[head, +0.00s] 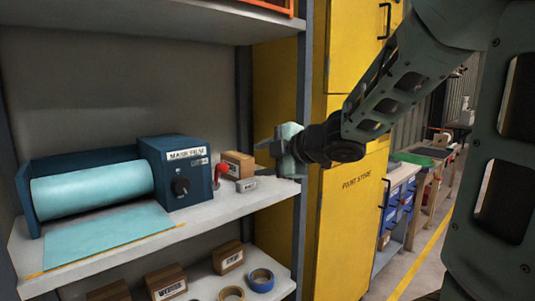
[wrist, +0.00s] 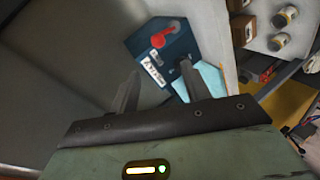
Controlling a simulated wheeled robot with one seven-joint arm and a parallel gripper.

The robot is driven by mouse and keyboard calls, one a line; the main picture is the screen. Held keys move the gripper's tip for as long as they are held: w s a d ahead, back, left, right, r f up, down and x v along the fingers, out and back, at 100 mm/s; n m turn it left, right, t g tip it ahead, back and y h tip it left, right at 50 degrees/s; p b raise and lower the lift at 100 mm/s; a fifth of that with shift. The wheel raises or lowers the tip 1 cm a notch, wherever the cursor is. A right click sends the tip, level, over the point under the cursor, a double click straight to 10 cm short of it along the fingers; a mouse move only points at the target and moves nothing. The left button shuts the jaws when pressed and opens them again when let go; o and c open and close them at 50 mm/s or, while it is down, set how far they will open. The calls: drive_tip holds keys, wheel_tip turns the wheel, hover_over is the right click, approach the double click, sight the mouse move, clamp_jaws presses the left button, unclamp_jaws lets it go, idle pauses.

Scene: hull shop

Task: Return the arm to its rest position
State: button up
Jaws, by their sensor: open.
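My arm reaches in from the right in the head view. My gripper (head: 268,160) hangs in front of the right end of the middle shelf, beside the yellow cabinet. In the wrist view its two fingers (wrist: 160,72) stand apart with nothing seen between them. In the head view the dispenser (head: 170,172) stands on the shelf, left of my gripper, with a pale cyan film roll (head: 92,190). A cyan film sheet (head: 108,235) lies flat in front of the roll.
Below are several boxes and a blue tape roll (head: 261,281). The yellow paint store cabinet (head: 350,225) stands close by my gripper. Open floor (head: 412,270) shows at right.

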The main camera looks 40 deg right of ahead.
drive_tip(key=shift+s+d+r, duration=0.1)
drive_tip(key=shift+s+r, duration=0.1)
drive_tip(key=shift+s, duration=0.35)
